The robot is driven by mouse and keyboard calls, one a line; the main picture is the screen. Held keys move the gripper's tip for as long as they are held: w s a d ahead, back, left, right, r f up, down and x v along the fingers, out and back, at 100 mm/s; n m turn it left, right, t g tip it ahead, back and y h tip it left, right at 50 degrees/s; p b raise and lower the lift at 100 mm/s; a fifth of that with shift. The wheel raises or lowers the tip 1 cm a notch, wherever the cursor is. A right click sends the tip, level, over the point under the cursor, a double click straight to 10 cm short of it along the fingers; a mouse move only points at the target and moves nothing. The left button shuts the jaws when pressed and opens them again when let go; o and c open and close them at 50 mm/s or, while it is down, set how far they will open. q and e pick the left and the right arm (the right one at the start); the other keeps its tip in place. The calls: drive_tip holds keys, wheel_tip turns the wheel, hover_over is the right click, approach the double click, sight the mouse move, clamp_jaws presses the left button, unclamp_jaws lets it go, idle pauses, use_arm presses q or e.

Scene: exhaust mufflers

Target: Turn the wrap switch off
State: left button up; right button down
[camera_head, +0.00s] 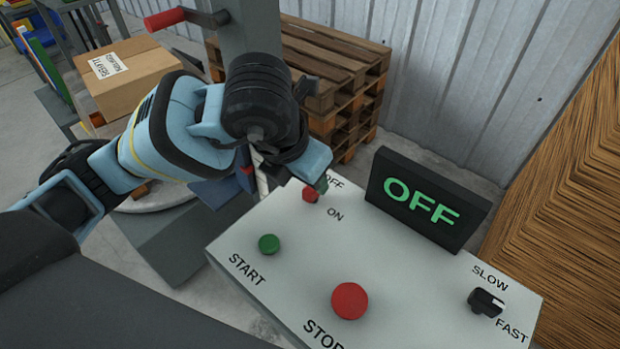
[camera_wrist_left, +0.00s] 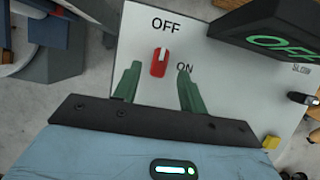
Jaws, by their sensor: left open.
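The wrap switch is a red knob (camera_head: 310,195) with a white pointer mark, on the light panel between the labels OFF and ON. In the left wrist view the knob (camera_wrist_left: 159,65) has its white mark toward the OFF label. My left gripper (camera_head: 320,184) is over the panel's far left corner, close by the knob and partly hiding the OFF label. In the left wrist view its two green fingers (camera_wrist_left: 157,82) are open, one to each side and just below the knob in the picture; I cannot tell whether they touch it. The display (camera_head: 422,203) reads OFF in green.
The panel (camera_head: 290,270) also has a green START button (camera_head: 269,244), a red STOP button (camera_head: 349,301) and a black SLOW/FAST knob (camera_head: 486,302). Behind stand wooden pallets (camera_head: 340,65) and a cardboard box (camera_head: 125,75) at the left.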

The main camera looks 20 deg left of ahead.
use_arm(q)
drive_tip(key=v, duration=0.4)
drive_tip(key=shift+s+r, duration=0.1)
drive_tip(key=shift+r, duration=0.05)
use_arm(e)
drive_tip(key=shift+r, duration=0.2)
drive_tip(key=shift+s, duration=0.25)
drive_tip(key=shift+s+f, duration=0.1)
